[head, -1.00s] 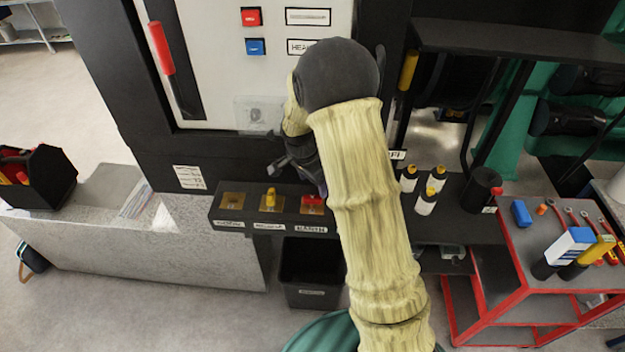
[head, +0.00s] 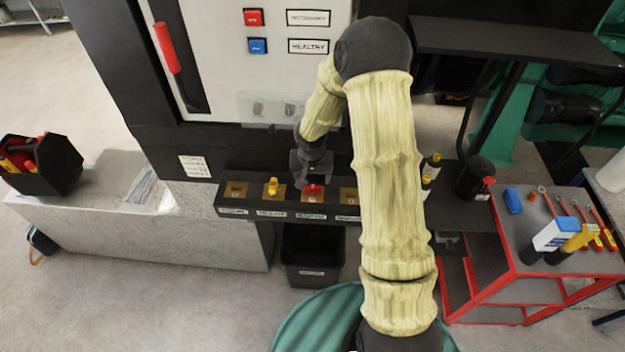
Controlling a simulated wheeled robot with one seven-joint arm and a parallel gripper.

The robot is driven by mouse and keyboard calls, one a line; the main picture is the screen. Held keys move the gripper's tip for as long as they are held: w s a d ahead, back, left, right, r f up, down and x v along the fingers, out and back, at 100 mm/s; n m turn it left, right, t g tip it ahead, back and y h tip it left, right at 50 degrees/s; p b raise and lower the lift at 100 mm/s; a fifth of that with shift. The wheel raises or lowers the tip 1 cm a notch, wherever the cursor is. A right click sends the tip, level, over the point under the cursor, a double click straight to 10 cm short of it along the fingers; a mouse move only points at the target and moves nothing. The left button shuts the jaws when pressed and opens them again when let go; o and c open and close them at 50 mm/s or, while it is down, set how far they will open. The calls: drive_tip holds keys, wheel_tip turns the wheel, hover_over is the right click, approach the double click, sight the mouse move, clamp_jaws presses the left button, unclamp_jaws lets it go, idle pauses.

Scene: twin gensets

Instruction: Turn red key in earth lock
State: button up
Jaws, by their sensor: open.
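The red key (head: 313,190) stands in the third brass lock plate (head: 306,198) from the left on a black ledge. The small labels under the plates are too blurred to read surely, so I cannot tell which lock is earth. My gripper (head: 309,178) is open, pointing down right above and behind the red key. I cannot tell whether its fingers are around the key or touching it. A yellow key (head: 272,187) stands in the plate to the left.
A black cabinet with a white panel (head: 215,85) rises behind the ledge (head: 262,207). A black bin (head: 312,250) stands below. A red-edged tool cart (head: 540,230) is at right, and a grey bench (head: 135,235) with a toolbox (head: 45,165) at left.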

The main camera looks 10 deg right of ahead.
sight(313, 185)
drive_tip(key=shift+w+d+f+b, duration=0.1)
drive_tip(key=shift+w+f+b, duration=0.1)
drive_tip(key=shift+f+b, duration=0.7)
drive_tip(key=shift+w+d+f+b, duration=0.1)
drive_tip(key=shift+w+f+b, duration=0.05)
drive_tip(key=shift+f+b, duration=0.75)
drive_tip(key=shift+w+f+b, duration=0.2)
drive_tip(key=shift+f+b, duration=0.55)
drive_tip(key=shift+f, duration=0.2)
